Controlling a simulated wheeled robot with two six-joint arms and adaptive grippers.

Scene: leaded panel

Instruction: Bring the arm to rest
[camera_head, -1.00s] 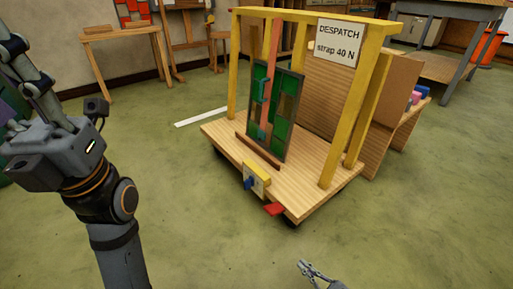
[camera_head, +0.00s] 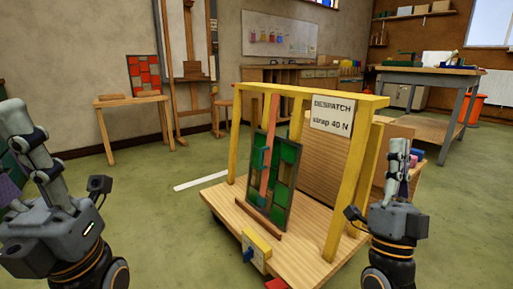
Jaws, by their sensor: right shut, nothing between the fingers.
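My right gripper (camera_head: 399,145) points upward at the right of the head view, in front of the despatch cart. Its fingers are together and hold nothing. My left gripper (camera_head: 16,115) also points upward, at the left edge, apart from everything. Its fingers are partly cut off by the picture edge, so I cannot tell whether they are open. The leaded panel (camera_head: 285,165), with green and brown glass in a dark frame, stands upright on the cart (camera_head: 305,250).
The cart has a yellow frame (camera_head: 345,200) with a despatch sign (camera_head: 332,114). A workbench (camera_head: 425,70) and an orange bin (camera_head: 472,107) stand behind at right. A small table (camera_head: 130,100) and an easel (camera_head: 172,70) stand at left.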

